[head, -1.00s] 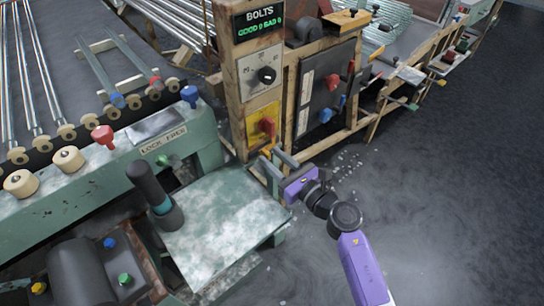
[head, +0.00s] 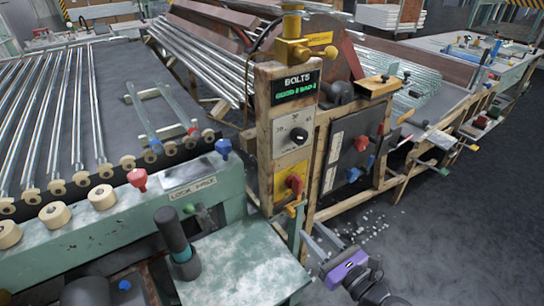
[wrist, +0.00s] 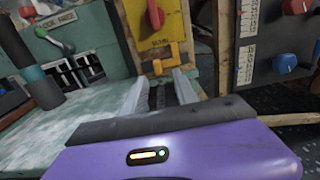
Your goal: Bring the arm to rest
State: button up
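My purple gripper (head: 322,238) is at the lower right of the head view, in front of the wooden post, below the red rotary switch (head: 295,183) on its yellow plate. Its two grey fingers stand apart with nothing between them. In the wrist view the fingers (wrist: 160,90) point forward on either side of a dark gap. A yellow-orange part (wrist: 172,57) of the post lies beyond them. The fingers look clear of the post, but the exact distance is hard to tell. The rest of my arm leaves the head view at the bottom.
A green bench (head: 245,262) with a worn top and a dark upright handle (head: 172,235) stands left of my gripper. A black panel (head: 350,155) with red and blue knobs stands behind it. Glass tubes (head: 75,110) lie on the left table. Dark floor (head: 450,235) at right is open.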

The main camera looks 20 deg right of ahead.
jog(key=s+d+r+m+t+h+p, duration=0.15)
jog(key=s+r+m, duration=0.3)
jog(key=m, duration=0.45)
jog(key=s+r+m+t+h, duration=0.2)
jog(key=s+r+m, duration=0.25)
jog(key=m, duration=0.45)
jog(key=s+a+r+m+g+p, duration=0.1)
jog(key=s+r+m+g+p, duration=0.1)
jog(key=s+m, duration=0.5)
jog(key=s+a+r+m+g+h+p, duration=0.1)
jog(key=s+a+r+m+g+p, duration=0.1)
jog(key=s+m, duration=0.5)
jog(key=s+a+r+m+g+p, duration=0.1)
jog(key=s+r+m+g+p, duration=0.1)
jog(key=s+m, duration=0.5)
jog(key=a+p+v, duration=0.1)
jog(key=v, duration=0.4)
jog(key=shift+s+f, duration=0.2)
jog(key=shift+s, duration=0.2)
jog(key=shift+a+h, duration=0.1)
jog(key=shift+h, duration=0.15)
